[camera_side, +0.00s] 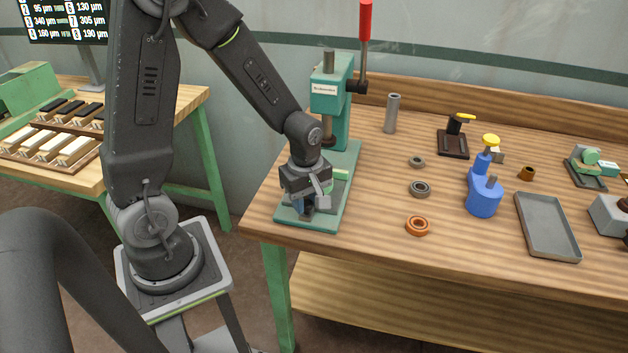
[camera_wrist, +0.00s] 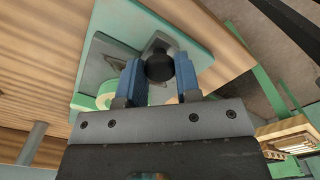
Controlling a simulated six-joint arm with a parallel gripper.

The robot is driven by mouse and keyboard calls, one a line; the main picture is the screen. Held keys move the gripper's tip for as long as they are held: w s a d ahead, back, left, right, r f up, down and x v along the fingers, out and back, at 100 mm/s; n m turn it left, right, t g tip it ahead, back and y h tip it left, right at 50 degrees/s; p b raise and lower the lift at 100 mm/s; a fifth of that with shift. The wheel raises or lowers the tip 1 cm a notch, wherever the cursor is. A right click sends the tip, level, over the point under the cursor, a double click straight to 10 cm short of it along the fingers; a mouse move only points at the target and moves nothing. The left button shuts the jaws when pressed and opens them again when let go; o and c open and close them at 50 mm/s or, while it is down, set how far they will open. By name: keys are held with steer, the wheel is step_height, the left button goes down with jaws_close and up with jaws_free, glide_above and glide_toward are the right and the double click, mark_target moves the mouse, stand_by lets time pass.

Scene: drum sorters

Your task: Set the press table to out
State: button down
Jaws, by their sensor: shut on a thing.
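The green press (camera_side: 328,95) with a red-handled lever stands at the table's left end, on a green base plate (camera_side: 343,205). Its press table, a grey plate, lies low on that base in the wrist view (camera_wrist: 105,50); in the side view my gripper and wrist hide much of it. My gripper (camera_side: 306,208) points down over the front of the base. In the wrist view its blue fingers (camera_wrist: 160,72) are shut on a round black knob (camera_wrist: 160,66) at the plate's edge. How far the plate is slid out is hard to tell.
Rings (camera_side: 418,225), a grey cylinder (camera_side: 391,113), a blue bottle-like tool (camera_side: 484,195) and a grey tray (camera_side: 547,227) stand to the right of the press. The table's front edge is close to the press base. A second bench (camera_side: 188,103) stands at the left.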

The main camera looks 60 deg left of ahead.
steer(key=shift+s+d, duration=1.15)
steer(key=c, duration=0.8)
jaws_free()
steer(key=shift+r, duration=0.15)
step_height(320, 180, up, 14)
steer(key=shift+f, duration=0.2)
